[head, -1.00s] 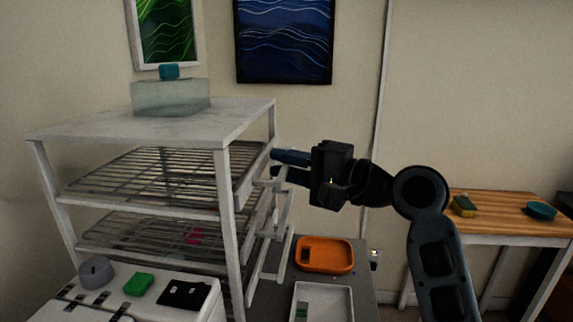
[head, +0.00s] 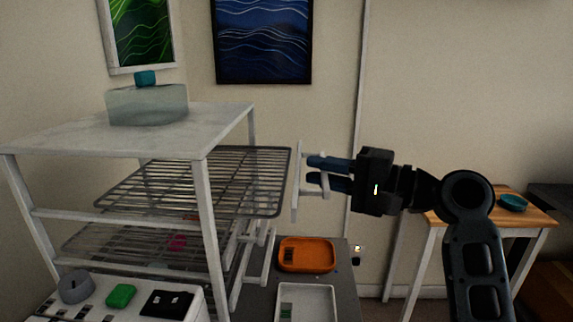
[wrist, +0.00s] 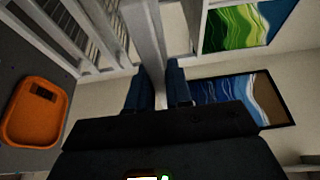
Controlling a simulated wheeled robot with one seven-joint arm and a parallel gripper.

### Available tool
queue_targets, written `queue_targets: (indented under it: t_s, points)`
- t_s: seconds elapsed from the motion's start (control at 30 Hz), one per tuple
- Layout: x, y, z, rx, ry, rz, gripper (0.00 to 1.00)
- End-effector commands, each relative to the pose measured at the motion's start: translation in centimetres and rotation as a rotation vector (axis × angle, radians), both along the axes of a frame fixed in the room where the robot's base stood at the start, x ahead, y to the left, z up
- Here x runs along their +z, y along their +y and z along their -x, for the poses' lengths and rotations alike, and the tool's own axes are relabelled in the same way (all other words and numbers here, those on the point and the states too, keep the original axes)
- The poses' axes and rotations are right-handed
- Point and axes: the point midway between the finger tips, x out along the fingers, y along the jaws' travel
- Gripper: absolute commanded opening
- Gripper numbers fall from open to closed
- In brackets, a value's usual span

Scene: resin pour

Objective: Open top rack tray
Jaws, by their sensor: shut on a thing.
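The top rack tray (head: 240,168) is a wire grid with a white front and handle (head: 297,185). In the head view it sticks out to the right of the white rack frame (head: 203,230), part of it still inside. My gripper (head: 327,174) is shut on the tray's white handle, with one blue finger above the other. In the wrist view the two fingers (wrist: 158,88) stand on either side of a white bar, which is the handle. The exact contact is partly hidden by the fingers.
A lower wire tray (head: 130,238) sits inside the rack. An orange tray (head: 306,255) and a white tray (head: 306,302) lie on a grey surface below. A clear container (head: 147,105) stands on the rack top. A wooden table (head: 480,212) is at the right.

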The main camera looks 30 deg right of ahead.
Motion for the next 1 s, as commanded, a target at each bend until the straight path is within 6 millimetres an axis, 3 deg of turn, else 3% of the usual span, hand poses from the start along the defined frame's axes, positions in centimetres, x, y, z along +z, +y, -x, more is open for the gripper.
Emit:
queue_targets:
  t_s: [0.1, 0.3, 0.8, 0.83, 1.0]
  points:
    - [0.0, -2.3, 1.5, -0.003, 0.003, -0.001, 0.0]
    - [-0.1, -4.7, 3.1, 0.0, 0.004, 0.0, 0.0]
    - [-0.2, -5.4, 3.7, 0.004, 0.004, 0.0, 0.0]
    - [-0.2, -5.4, 3.7, 0.004, 0.004, 0.0, 0.22]
    - [-0.1, -5.4, 3.7, 0.003, 0.003, -0.001, 0.39]
